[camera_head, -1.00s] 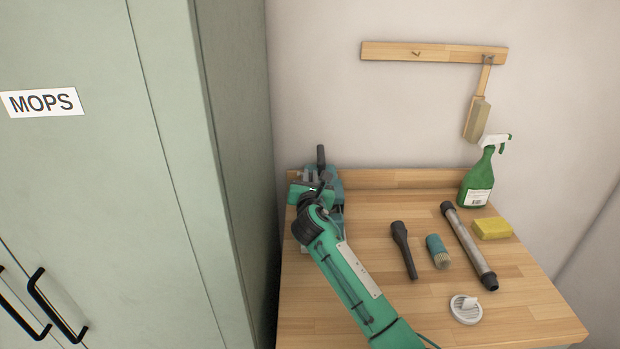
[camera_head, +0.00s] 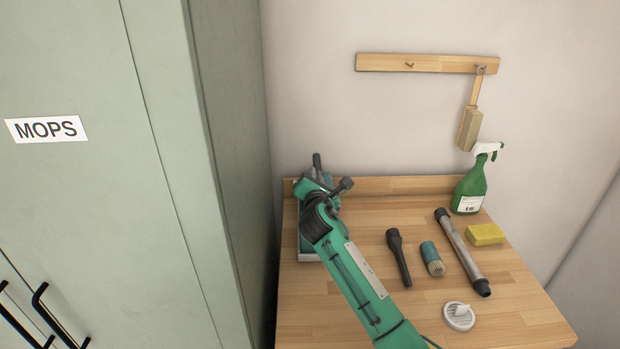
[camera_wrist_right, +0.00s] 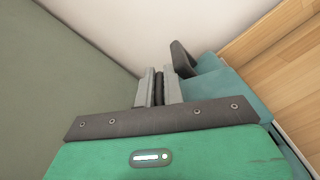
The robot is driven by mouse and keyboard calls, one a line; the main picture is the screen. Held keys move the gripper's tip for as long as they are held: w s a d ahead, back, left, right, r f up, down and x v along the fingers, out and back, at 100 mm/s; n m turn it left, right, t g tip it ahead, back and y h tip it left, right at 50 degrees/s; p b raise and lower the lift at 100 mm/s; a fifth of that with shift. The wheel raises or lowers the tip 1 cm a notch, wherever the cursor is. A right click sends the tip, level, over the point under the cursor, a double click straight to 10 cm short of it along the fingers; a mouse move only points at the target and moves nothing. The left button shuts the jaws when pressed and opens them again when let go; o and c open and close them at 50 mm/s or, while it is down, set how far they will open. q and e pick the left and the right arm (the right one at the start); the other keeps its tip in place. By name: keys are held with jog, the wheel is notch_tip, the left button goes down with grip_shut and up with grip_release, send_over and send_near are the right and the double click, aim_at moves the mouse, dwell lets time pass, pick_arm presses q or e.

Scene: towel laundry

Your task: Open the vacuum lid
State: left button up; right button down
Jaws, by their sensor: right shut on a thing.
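The teal vacuum (camera_head: 306,242) stands at the back left of the wooden table, largely hidden behind my right arm. In the right wrist view its teal body (camera_wrist_right: 225,88) with a dark upright part (camera_wrist_right: 183,60) is to the right of the fingers. My right gripper (camera_head: 319,186) is at the top of the vacuum. In the wrist view the gripper (camera_wrist_right: 158,88) is shut on a narrow dark piece, which looks like part of the vacuum lid. How far the lid is raised cannot be told. My left gripper is not in view.
A green cabinet (camera_head: 85,200) stands close on the left. On the table (camera_head: 400,325) lie a black nozzle (camera_head: 398,257), brush (camera_head: 432,258), tube (camera_head: 462,252), yellow sponge (camera_head: 486,234) and white round piece (camera_head: 459,316). A green spray bottle (camera_head: 470,190) stands at the back right.

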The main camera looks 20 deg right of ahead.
jog(key=d+m, duration=0.1)
jog(key=d+r+m+p, duration=0.1)
jog(key=shift+s+r+m, duration=0.25)
jog(key=shift+s+m, duration=0.05)
jog(key=shift+m, duration=0.1)
jog(key=shift+s+d+r+m, duration=0.25)
jog(key=shift+d+m, duration=0.35)
jog(key=shift+m, duration=0.3)
jog(key=d+m, duration=0.3)
jog(key=shift+s+r+m+p, duration=0.3)
jog(key=shift+s+p, duration=0.05)
jog(key=shift+p, duration=0.05)
jog(key=s+d+f+m+b, duration=0.1)
jog(key=d+f+m, duration=0.1)
jog(key=d+m, duration=0.4)
jog(key=shift+s+d+m, duration=0.2)
jog(key=shift+s+m, duration=0.2)
jog(key=shift+m, duration=0.8)
jog(key=shift+f, duration=0.1)
jog(key=c, duration=1.5)
grip_release()
jog(key=shift+c, duration=0.2)
jog(key=shift+s+f, duration=0.1)
